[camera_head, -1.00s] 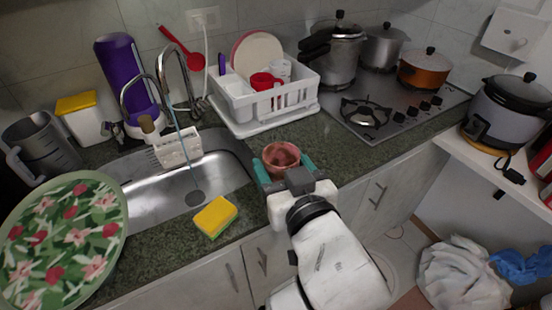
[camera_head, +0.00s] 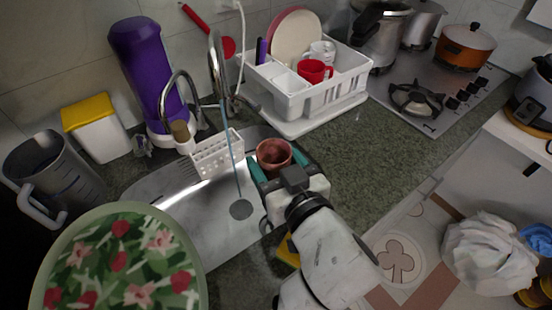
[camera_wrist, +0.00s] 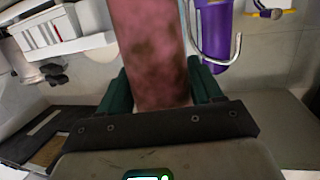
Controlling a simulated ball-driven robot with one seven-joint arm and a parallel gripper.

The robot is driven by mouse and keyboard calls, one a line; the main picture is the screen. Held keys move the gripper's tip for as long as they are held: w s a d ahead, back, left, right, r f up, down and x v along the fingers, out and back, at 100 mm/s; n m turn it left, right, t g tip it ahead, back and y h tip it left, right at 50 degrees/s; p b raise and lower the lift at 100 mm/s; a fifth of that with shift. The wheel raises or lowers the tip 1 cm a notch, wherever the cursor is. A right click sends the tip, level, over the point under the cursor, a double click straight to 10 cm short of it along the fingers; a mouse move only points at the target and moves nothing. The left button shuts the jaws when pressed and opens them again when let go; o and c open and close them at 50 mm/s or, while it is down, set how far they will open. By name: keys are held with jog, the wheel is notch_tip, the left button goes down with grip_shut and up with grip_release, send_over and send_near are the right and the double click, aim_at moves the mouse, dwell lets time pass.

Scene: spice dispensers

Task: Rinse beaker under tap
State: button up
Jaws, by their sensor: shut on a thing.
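A reddish-brown, stained beaker (camera_head: 273,153) is held upright between the green fingers of my gripper (camera_head: 279,170). In the wrist view the beaker (camera_wrist: 150,55) stands between both fingers, and its top runs out of the picture. The tap (camera_head: 216,68) is a curved metal spout, and a thin bluish stream of water (camera_head: 231,145) falls from it into the steel sink (camera_head: 165,207). The beaker is at the right edge of the sink, to the right of the stream and apart from it.
A white dish rack (camera_head: 345,82) with dishes is behind my gripper. A large floral plate (camera_head: 50,250) covers the front left. A yellow sponge (camera_head: 289,250) is partly hidden by my arm. Counter is free at the right.

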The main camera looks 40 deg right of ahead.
jog(key=w+a+f+b, duration=0.1)
jog(key=w+f+b, duration=0.1)
jog(key=w, duration=1.1)
jog(key=shift+a+f, duration=0.3)
jog(key=shift+w, duration=0.1)
dwell(0.4)
jog(key=shift+d, duration=0.2)
jog(key=shift+w+d, duration=0.1)
jog(key=shift+d, duration=0.3)
jog(key=shift+a, duration=0.2)
jog(key=shift+a, duration=0.4)
